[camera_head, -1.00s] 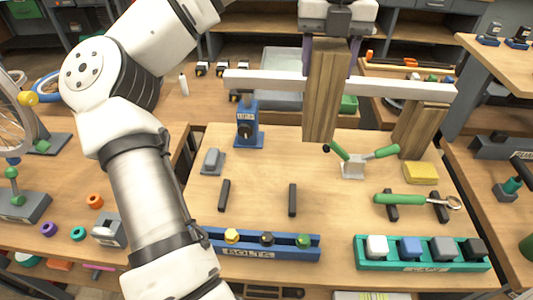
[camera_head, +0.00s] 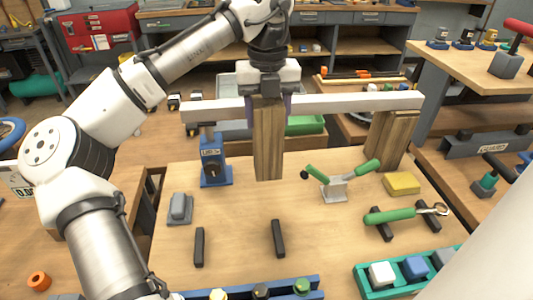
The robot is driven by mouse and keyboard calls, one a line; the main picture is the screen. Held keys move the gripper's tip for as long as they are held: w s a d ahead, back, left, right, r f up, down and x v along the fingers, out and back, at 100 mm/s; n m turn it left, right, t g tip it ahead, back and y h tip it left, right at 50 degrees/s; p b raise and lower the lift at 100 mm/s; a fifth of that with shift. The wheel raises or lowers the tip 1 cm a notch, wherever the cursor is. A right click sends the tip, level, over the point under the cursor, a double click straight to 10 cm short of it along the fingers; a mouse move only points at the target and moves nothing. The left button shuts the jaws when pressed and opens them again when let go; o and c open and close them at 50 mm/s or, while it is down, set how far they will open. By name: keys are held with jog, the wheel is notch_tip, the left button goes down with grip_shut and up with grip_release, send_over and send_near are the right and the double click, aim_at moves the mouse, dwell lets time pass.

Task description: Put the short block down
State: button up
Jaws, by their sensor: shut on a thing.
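The short block (camera_head: 268,140) is a brown wooden post held upright in my gripper (camera_head: 268,98). My gripper points down and is shut on its top end. The block hangs in front of a long pale bar (camera_head: 340,102) that runs across the table. I cannot tell whether its lower end touches the tabletop (camera_head: 240,215). A second wooden block (camera_head: 392,140) stands upright at the right, under the bar's right end. A blue stand (camera_head: 214,160) is near the bar's left end.
A green-handled clamp (camera_head: 336,190) and a yellow sponge-like block (camera_head: 402,184) lie to the right. Two dark rests (camera_head: 278,238) lie in front, with bare wood around them. A green-handled tool (camera_head: 390,216) lies on supports. A teal tray (camera_head: 372,292) is at the front right.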

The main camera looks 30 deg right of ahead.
aim_at(267, 101)
notch_tip(267, 101, down, 9)
jog(key=shift+r, duration=0.1)
dwell(0.3)
jog(key=o, duration=1.6)
jog(key=shift+o, duration=0.2)
notch_tip(267, 101, up, 12)
jog(key=shift+a, duration=0.1)
